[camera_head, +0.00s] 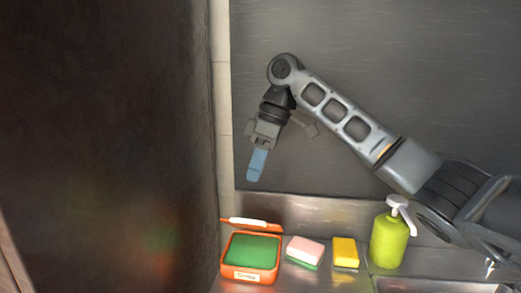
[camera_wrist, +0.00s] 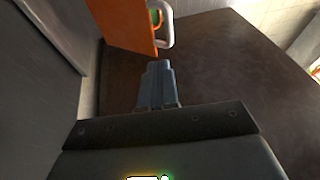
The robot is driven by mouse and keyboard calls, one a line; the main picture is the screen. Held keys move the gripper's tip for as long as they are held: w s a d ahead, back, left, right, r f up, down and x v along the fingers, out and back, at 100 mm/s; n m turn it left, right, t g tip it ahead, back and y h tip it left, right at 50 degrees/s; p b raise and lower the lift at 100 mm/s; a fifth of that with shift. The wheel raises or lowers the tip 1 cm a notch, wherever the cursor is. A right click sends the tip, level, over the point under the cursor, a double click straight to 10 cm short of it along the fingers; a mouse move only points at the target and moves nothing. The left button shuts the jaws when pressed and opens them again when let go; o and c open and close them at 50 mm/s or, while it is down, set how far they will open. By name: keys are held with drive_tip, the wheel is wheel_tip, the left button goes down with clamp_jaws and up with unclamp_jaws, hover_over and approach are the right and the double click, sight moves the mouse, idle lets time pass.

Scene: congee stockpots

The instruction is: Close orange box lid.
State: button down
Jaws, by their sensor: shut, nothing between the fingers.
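The orange box (camera_head: 249,273) stands at the lower left of the counter in the head view. A green sponge-like block (camera_head: 252,249) lies in it. Its orange lid (camera_head: 251,225) is open and raised at the back edge, with a white handle on it. In the wrist view the orange lid (camera_wrist: 126,22) shows at the top, with its white handle (camera_wrist: 164,24) beside it. My gripper (camera_head: 257,165) points down above the box, apart from the lid. Its blue fingers (camera_wrist: 157,85) are together with nothing between them.
Right of the box are a pink-and-green sponge (camera_head: 305,251), a yellow sponge (camera_head: 346,252) and a green pump bottle (camera_head: 389,238). A sink edge (camera_head: 440,285) is at the lower right. A dark panel (camera_head: 105,140) fills the left side.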

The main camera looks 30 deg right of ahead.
drive_tip(key=s+p+x, duration=0.1)
drive_tip(key=x, duration=0.6)
drive_tip(key=shift+s+f, duration=0.15)
drive_tip(key=shift+s, duration=0.2)
drive_tip(key=shift+a+f, duration=0.1)
drive_tip(key=shift+a, duration=0.05)
